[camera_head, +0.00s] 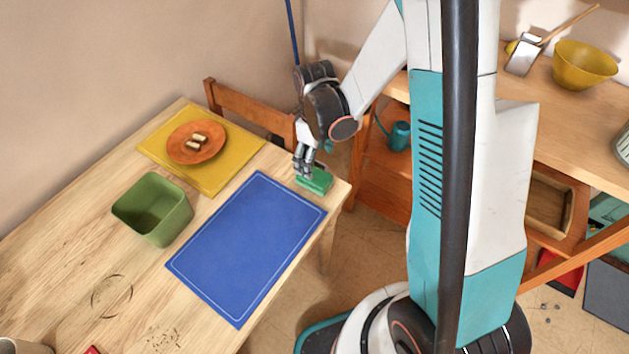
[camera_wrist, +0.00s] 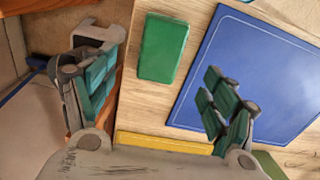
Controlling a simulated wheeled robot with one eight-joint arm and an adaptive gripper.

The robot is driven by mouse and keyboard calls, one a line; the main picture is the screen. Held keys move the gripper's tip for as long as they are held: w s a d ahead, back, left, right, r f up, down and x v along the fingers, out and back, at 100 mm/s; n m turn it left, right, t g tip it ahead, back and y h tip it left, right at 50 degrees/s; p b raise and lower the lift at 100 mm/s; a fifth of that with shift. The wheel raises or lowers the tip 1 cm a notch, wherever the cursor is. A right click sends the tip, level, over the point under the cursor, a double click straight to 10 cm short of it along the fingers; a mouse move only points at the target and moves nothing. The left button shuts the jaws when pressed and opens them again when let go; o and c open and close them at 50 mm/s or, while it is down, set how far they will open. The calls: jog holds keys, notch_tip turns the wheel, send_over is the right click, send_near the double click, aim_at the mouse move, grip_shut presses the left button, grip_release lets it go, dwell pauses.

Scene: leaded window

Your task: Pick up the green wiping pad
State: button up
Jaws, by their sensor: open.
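The green wiping pad (camera_head: 316,181) lies flat on the wooden table near its right corner, beside the blue mat. In the wrist view the pad (camera_wrist: 163,48) is a green rectangle on bare wood. My gripper (camera_head: 305,165) is above the pad in the head view and partly covers it. In the wrist view my gripper (camera_wrist: 158,95) is open, with its fingers spread apart and nothing between them. The pad shows beyond the gap between the fingers. The exact height over the pad is hard to tell.
The blue mat (camera_head: 250,245) lies next to the pad. A yellow mat (camera_head: 225,172) bears an orange plate (camera_head: 212,143). A green bin (camera_head: 153,209) stands on the table. A wooden chair (camera_head: 250,110) is behind the table. The table edge (camera_head: 345,195) is close to the pad.

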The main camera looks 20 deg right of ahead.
aim_at(314, 175)
notch_tip(314, 175, down, 8)
jog(key=b, duration=0.3)
jog(key=shift+f, duration=0.25)
jog(key=shift+r, duration=0.1)
jog(key=c, duration=1.2)
